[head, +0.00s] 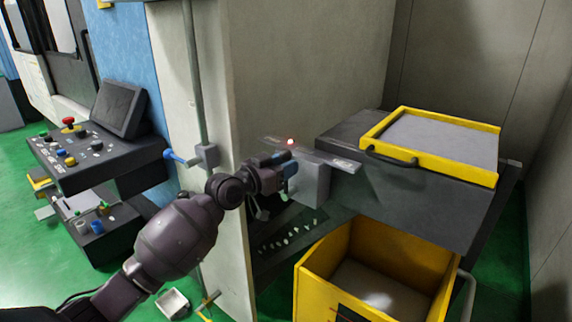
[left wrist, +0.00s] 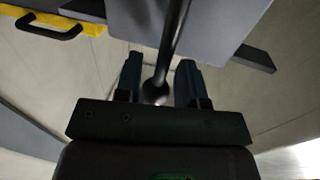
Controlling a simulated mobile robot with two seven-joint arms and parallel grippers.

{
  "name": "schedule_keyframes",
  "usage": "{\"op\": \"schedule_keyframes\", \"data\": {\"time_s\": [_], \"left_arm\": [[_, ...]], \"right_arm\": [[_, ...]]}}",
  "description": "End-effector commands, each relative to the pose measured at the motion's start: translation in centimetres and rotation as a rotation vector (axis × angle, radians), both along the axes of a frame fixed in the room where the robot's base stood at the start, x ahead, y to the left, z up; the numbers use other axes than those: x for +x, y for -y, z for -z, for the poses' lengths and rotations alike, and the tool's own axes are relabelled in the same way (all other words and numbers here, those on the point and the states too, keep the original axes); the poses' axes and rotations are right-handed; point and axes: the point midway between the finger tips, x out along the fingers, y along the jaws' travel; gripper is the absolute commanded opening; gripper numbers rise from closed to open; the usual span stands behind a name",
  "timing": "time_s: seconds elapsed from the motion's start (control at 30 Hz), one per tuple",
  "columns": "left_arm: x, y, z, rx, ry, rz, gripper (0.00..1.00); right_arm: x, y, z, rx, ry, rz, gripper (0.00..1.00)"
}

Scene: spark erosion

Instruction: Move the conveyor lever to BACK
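The conveyor lever (left wrist: 174,40) is a dark rod with a round knob in the left wrist view. It runs from the grey box down between my fingers. My left gripper (left wrist: 158,82) has its two blue-grey fingers on either side of the knob, with gaps visible, so it is open around the lever. In the head view my left gripper (head: 287,172) is at the left side of the grey lever box (head: 313,184) and mostly hides the lever. The lever's position and any lettering beside it cannot be read. My right gripper is not in view.
A red light (head: 290,142) glows above the box, near a thin grey plate (head: 338,160). A dark conveyor housing with a yellow-framed tray (head: 437,125) stands to the right. A yellow bin (head: 325,273) is below. A control panel (head: 88,148) is at left.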

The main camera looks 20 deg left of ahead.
Motion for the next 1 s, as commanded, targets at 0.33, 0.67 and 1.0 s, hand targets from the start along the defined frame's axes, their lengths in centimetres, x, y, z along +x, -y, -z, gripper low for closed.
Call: {"op": "schedule_keyframes", "data": {"time_s": [0.33,0.67,1.0], "left_arm": [[0.6,0.4,0.0,0.001,-0.001,0.0,0.36],[0.6,0.3,0.0,0.0,0.0,0.0,0.0],[0.6,0.3,0.0,-0.006,0.0,-0.001,0.0]], "right_arm": [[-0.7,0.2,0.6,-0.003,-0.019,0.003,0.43],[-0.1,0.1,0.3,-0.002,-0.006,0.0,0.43],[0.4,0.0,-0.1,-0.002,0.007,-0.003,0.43]]}}
